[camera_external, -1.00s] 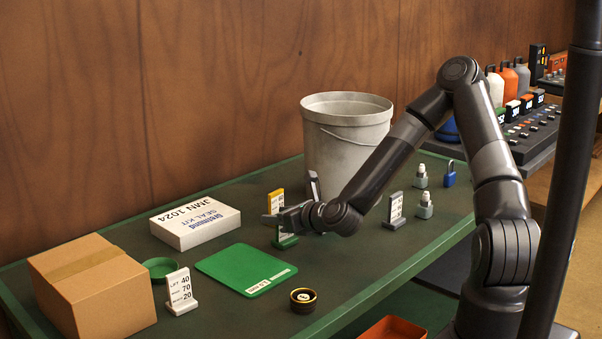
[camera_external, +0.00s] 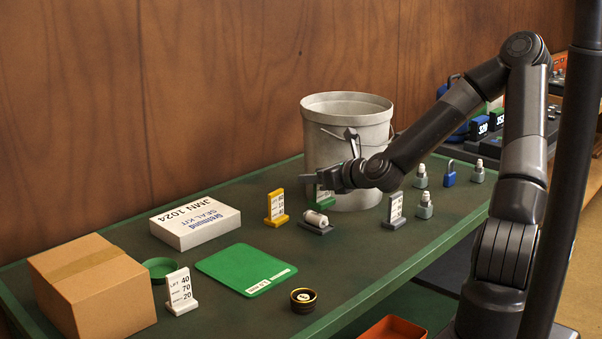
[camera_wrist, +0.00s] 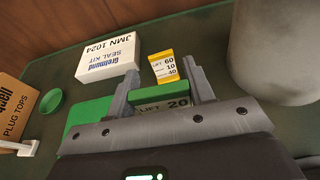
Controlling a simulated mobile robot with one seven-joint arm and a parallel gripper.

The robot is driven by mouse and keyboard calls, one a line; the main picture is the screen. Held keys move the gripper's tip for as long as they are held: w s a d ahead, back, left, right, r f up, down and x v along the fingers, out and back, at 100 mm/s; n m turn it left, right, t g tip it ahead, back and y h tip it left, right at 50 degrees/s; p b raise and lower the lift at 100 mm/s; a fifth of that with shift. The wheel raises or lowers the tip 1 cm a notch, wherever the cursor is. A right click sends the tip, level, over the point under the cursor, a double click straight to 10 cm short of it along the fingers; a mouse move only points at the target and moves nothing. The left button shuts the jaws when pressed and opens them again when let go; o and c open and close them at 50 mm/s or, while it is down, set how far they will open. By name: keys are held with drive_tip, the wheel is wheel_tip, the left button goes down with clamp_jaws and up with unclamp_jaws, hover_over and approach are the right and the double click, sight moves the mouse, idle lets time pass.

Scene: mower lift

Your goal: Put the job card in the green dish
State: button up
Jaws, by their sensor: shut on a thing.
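My gripper (camera_external: 325,185) is shut on a green job card (camera_external: 322,198), held above the table in front of the bucket. In the wrist view the green card (camera_wrist: 165,103) sits between my two fingers (camera_wrist: 162,92), with "LIFT" and "20" partly legible. The green dish (camera_external: 160,268) is a small round dish at the left, beside the cardboard box; it also shows in the wrist view (camera_wrist: 50,103). Other cards stand upright: a yellow one (camera_external: 276,208), a white one (camera_external: 180,291) near the dish and a grey one (camera_external: 396,209).
A grey bucket (camera_external: 345,125) stands behind my gripper.

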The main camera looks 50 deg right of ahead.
drive_tip(key=shift+s+d+r, duration=0.3)
drive_tip(key=shift+d+r, duration=0.05)
drive_tip(key=shift+d, duration=0.15)
drive_tip(key=shift+s+d+r, duration=0.3)
drive_tip(key=shift+d+r, duration=0.05)
drive_tip(key=shift+d, duration=0.1)
drive_tip(key=w+a+r+n+g+y, duration=0.1)
drive_tip(key=w+a+n+y, duration=0.15)
drive_tip(key=w+a, duration=0.35)
drive_tip(key=w+a+n+y, duration=0.2)
drive_tip(key=w+a+y, duration=0.15)
drive_tip(key=a, duration=0.55)
drive_tip(key=n+g+y, duration=0.3)
drive_tip(key=n+y, duration=0.1)
drive_tip(key=n, duration=0.1)
hover_over(153, 273)
wheel_tip(153, 273, down, 7)
drive_tip(key=shift+a+f+m, duration=0.1)
drive_tip(key=shift+f+m, duration=0.15)
drive_tip(key=shift+f, duration=1.4)
drive_tip(key=shift+f, duration=0.45)
drive_tip(key=o, duration=1.3)
drive_tip(key=shift+o, duration=0.2)
